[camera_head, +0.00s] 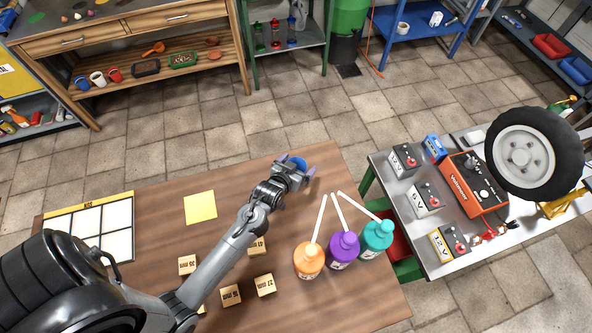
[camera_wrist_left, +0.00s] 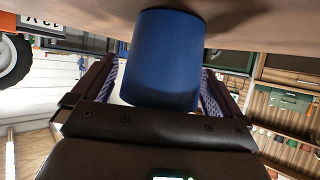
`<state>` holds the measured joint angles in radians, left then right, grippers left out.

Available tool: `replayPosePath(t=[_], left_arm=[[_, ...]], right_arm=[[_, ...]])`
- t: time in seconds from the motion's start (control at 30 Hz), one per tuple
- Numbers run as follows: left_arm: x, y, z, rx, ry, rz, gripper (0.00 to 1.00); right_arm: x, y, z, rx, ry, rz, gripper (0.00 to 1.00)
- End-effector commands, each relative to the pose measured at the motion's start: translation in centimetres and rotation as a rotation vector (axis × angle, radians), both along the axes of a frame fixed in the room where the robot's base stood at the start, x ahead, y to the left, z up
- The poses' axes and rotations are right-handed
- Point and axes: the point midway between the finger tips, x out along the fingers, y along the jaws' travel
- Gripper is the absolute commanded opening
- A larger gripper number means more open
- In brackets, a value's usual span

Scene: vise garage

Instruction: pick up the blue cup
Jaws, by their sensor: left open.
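The blue cup (camera_head: 297,161) is at the far edge of the wooden table (camera_head: 160,172), partly hidden by my left gripper (camera_head: 294,167). My left gripper is open, with its fingers on either side of the cup. In the left wrist view the blue cup (camera_wrist_left: 165,60) fills the middle, in front of the palm and between the fingers of my left gripper (camera_wrist_left: 160,85). The wrist view is upside down, with the tabletop at the top. I cannot tell whether the fingers touch the cup. My right gripper is not in view.
Orange (camera_head: 308,260), purple (camera_head: 341,250) and teal (camera_head: 377,240) bottles with long spouts stand right of my left arm. Small wooden blocks (camera_head: 265,285), a yellow note (camera_head: 200,207) and a white grid board (camera_head: 100,225) lie on the table. Another blue cup (camera_head: 82,83) is on the back shelf.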

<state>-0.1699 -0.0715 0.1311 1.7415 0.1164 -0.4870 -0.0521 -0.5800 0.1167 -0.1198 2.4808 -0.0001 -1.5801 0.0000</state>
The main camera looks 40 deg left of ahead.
Motion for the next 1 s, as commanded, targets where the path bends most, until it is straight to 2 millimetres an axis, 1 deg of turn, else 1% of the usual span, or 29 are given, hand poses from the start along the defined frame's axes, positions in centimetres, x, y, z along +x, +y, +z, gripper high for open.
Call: replayPosePath(t=[0.1,0.33,0.37,0.6,0.67,0.7,0.9,1.0], left_arm=[[0.54,0.14,-0.30,0.000,0.000,0.000,1.00],[0.58,0.15,-0.38,0.000,0.001,0.000,1.00],[0.57,0.15,-0.38,0.000,0.001,0.000,0.97],[0.56,0.13,-0.37,0.000,0.001,0.000,0.60],[0.55,0.13,-0.38,0.001,0.001,0.000,0.51],[0.56,0.13,-0.36,0.001,0.001,0.000,0.49],[0.56,0.12,-0.30,0.000,0.000,0.000,0.49],[0.59,0.14,0.16,0.000,-0.001,0.000,0.49]], right_arm=[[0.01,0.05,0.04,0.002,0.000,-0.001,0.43],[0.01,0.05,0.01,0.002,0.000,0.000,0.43],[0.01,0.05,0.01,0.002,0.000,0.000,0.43],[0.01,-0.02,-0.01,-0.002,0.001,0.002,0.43],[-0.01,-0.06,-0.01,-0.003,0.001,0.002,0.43],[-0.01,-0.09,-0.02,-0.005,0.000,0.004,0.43],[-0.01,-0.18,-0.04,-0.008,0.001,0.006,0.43],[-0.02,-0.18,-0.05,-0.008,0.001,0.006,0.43]])
